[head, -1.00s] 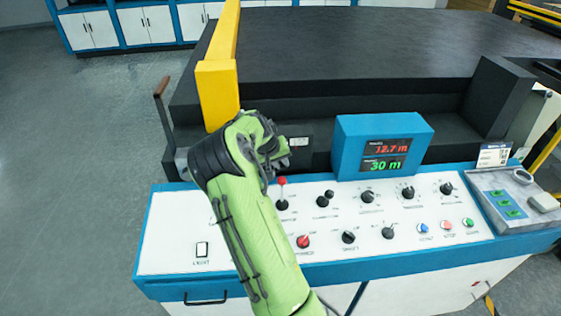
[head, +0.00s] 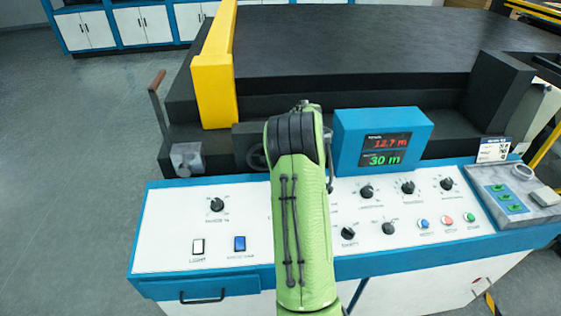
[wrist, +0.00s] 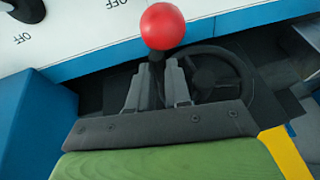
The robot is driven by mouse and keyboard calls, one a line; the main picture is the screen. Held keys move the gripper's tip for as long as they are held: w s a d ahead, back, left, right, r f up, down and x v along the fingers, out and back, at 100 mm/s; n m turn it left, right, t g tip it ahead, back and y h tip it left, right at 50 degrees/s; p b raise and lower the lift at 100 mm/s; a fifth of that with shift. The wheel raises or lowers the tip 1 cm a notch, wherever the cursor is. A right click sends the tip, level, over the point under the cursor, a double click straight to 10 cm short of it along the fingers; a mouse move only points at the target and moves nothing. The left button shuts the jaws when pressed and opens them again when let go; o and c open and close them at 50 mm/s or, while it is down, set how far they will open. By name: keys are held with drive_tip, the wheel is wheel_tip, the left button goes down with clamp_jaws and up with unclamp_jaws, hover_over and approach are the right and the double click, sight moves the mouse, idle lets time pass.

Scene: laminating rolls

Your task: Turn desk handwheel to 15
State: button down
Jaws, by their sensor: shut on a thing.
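A dark handwheel (head: 257,158) shows partly in the head view, just behind the desk and left of my arm. In the wrist view the handwheel (wrist: 215,75) lies right of my fingers, its rim close to the right finger. My gripper (wrist: 160,72) is shut around the dark stem of a red-ball handle (wrist: 163,25). The fingers hide where the stem joins, so I cannot tell whether it belongs to the wheel. My arm hides the fingers and ball in the head view. The blue display box (head: 384,145) reads 12.7 m in red and 30 m in green.
The white desk panel (head: 170,225) carries several black knobs and coloured buttons. The yellow post (head: 213,90) stands left of my arm, and the display box is close on its right. A brown-handled lever (head: 156,80) stands at the far left. Open floor lies further left.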

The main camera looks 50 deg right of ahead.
wheel_tip(320, 180, down, 3)
drive_tip(key=m+t+y, duration=0.1)
drive_tip(key=t+y, duration=0.2)
drive_tip(key=y, duration=0.1)
drive_tip(key=shift+r+t, duration=0.1)
drive_tip(key=shift+t, duration=0.3)
drive_tip(key=shift+w+a+f+m+t+y+b, duration=0.1)
drive_tip(key=shift+a+f+m+t+y+b, duration=0.1)
drive_tip(key=shift+f+t+y, duration=0.25)
drive_tip(key=shift+w+a+f+m+t+y+b, duration=0.1)
drive_tip(key=shift+f+m+t+y, duration=0.15)
drive_tip(key=shift+t+y, duration=0.35)
drive_tip(key=shift+w+a+f+m+t+y+b, duration=0.1)
drive_tip(key=shift+a+f+m+t+y+b, duration=0.1)
drive_tip(key=shift+t+y+b, duration=0.15)
drive_tip(key=shift+w+a+f+m+t+y+b, duration=0.1)
drive_tip(key=shift+f+t+y, duration=0.1)
drive_tip(key=shift+t, duration=0.2)
drive_tip(key=c, duration=1.1)
unclamp_jaws()
drive_tip(key=shift+w, duration=0.1)
drive_tip(key=shift+r, duration=0.1)
drive_tip(key=v, duration=1.5)
drive_tip(key=shift+s+d, duration=0.2)
drive_tip(key=shift+s, duration=0.15)
